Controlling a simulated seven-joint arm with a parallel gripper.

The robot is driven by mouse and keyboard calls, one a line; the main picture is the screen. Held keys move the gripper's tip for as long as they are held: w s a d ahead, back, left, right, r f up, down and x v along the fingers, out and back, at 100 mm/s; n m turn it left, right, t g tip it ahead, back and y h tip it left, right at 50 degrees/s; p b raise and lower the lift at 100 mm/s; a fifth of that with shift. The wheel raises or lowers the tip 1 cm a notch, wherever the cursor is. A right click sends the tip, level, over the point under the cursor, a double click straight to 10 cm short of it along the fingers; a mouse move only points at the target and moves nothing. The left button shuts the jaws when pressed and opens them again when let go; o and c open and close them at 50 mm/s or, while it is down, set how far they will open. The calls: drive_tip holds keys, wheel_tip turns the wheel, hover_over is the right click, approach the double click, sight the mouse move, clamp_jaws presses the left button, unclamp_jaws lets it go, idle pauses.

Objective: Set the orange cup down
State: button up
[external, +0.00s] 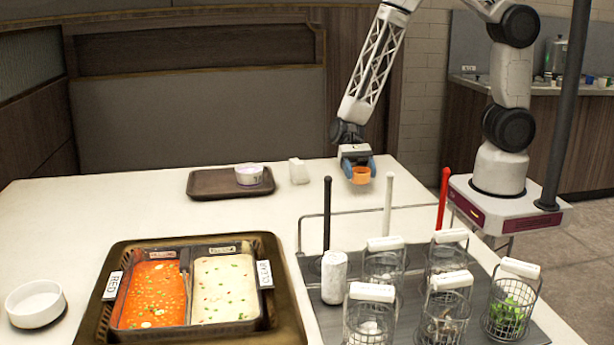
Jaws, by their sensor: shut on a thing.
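The orange cup (361,177) is small and round. It is held upright between the blue-tipped fingers of my gripper (358,168), over the back right part of the white table. My gripper points down and is shut on the cup. I cannot tell whether the cup's base touches the table or is slightly above it.
A brown tray (205,184) with a white cup (249,174) stands left of my gripper, with a white block (298,171) between. In front are a two-well sauce pan (187,290), a white bowl (35,303), wire baskets (443,305) and upright black, white and red rods.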

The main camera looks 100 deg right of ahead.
sight(348, 196)
drive_tip(key=shift+w+a+f, duration=0.1)
drive_tip(key=shift+w+a, duration=0.05)
drive_tip(key=shift+w, duration=0.8)
drive_tip(key=shift+w+a+f, duration=0.1)
drive_tip(key=shift+w, duration=0.85)
drive_tip(key=shift+f, duration=1.7)
drive_tip(key=shift+f, duration=0.1)
drive_tip(key=o, duration=0.9)
drive_tip(key=shift+o, duration=0.2)
drive_tip(key=shift+v, duration=6.05)
